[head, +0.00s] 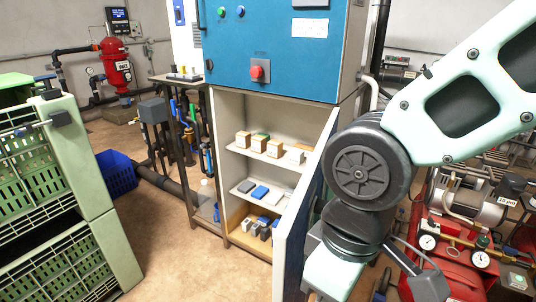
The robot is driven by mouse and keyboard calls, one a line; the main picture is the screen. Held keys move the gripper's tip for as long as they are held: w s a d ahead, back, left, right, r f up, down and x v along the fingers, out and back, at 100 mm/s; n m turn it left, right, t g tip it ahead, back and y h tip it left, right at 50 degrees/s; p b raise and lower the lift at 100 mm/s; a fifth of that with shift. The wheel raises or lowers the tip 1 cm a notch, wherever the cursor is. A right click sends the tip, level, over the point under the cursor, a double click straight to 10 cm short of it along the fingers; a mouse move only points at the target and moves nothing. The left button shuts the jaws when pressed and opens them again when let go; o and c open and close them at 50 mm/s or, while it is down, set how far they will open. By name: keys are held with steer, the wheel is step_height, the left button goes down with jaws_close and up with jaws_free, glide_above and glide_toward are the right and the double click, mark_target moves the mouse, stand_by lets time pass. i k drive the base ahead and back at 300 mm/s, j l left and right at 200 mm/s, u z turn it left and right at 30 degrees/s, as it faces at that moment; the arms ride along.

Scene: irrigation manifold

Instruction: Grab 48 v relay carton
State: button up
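Several small tan cartons with pale fronts stand in a row on the top shelf (265,162) of the open cabinet: a left carton (242,140), a second carton (259,144), a third carton (275,148) and a right carton (296,156). Their print is too small to read, so I cannot tell which is the 48 V relay carton. A green item shows behind the second carton. My arm crosses the right of the view, in front of the cabinet door.
The cabinet door (297,225) stands open toward me, between the shelves and my arm. Lower shelves hold blue, grey and white items (260,193). Green crates (40,175) stand at left, a blue bin (117,172) behind them. A red compressor (450,285) is at right. The left-centre floor is clear.

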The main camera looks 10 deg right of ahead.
mark_target(275, 147)
steer(key=u, duration=0.9)
steer(key=i+j+u, duration=0.25)
steer(key=j, duration=0.25)
steer(key=i+j+u, duration=0.2)
steer(key=j, duration=0.25)
steer(key=i+j+u, duration=0.25)
steer(key=j, duration=0.2)
steer(key=i+j+z, duration=0.2)
steer(key=i, duration=0.25)
steer(key=i+j+z, duration=0.2)
steer(key=i, duration=0.25)
steer(key=i+l+z, duration=0.15)
steer(key=z, duration=0.35)
steer(key=i+z, duration=0.65)
steer(key=z, duration=0.3)
steer(key=i+j+z, duration=0.15)
steer(key=z, duration=0.3)
steer(key=i+z, duration=0.4)
steer(key=i+j+z, duration=0.1)
steer(key=i+z, duration=0.3)
steer(key=i, duration=0.15)
